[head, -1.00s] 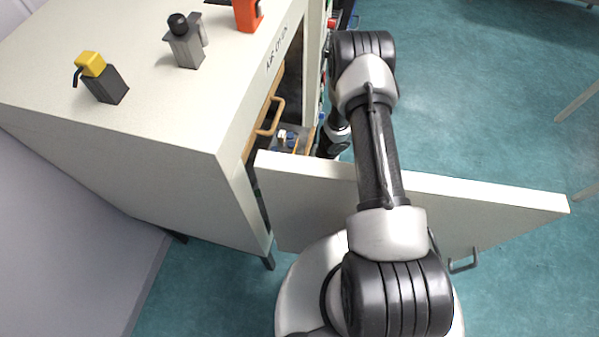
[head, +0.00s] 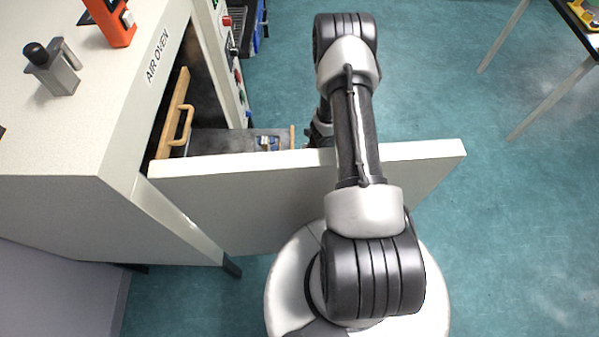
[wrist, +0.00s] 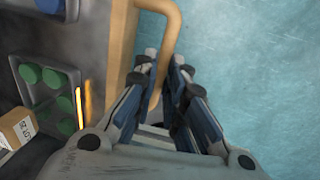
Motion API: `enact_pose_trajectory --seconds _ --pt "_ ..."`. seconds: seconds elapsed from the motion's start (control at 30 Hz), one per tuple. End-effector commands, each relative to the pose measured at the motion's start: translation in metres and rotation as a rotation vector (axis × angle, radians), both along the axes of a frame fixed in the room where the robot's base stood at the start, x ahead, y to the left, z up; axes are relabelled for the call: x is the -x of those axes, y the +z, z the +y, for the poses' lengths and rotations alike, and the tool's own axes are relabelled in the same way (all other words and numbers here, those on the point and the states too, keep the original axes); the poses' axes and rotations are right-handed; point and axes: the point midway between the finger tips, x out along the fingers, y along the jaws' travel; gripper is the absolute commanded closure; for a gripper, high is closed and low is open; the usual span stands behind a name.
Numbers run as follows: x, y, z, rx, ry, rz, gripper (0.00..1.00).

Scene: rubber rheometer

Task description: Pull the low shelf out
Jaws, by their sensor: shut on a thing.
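The low shelf (head: 220,141) is a grey board with a wooden front rail, sticking well out of the air oven (head: 60,135) above the floor. In the wrist view the shelf (wrist: 97,38) fills the left side, with its wooden rail (wrist: 121,40) and looped wooden handle (wrist: 170,38). My gripper (wrist: 161,72) is shut on the handle, with a finger on each side of its bar.
The open oven door (head: 250,190) stands between my base and the shelf. An upper shelf's wooden handle (head: 182,125) shows inside the oven. A tray of green-capped items (wrist: 45,85) and a small box (wrist: 15,130) lie on the low shelf.

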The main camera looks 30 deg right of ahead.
Motion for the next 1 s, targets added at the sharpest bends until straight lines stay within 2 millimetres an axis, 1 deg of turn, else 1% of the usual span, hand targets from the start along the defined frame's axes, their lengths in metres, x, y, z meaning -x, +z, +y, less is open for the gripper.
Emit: enact_pose_trajectory --seconds 0.43,0.47,0.73,1.0 --pt "0.0022 -0.0002 -0.0029 0.001 0.000 0.001 1.00" --pt "0.0022 -0.0002 -0.0028 0.001 0.000 0.001 0.87" --pt "0.0019 -0.0001 -0.0027 0.001 0.000 0.001 0.69" --pt "0.0018 0.0000 -0.0027 0.000 0.000 0.000 0.69"
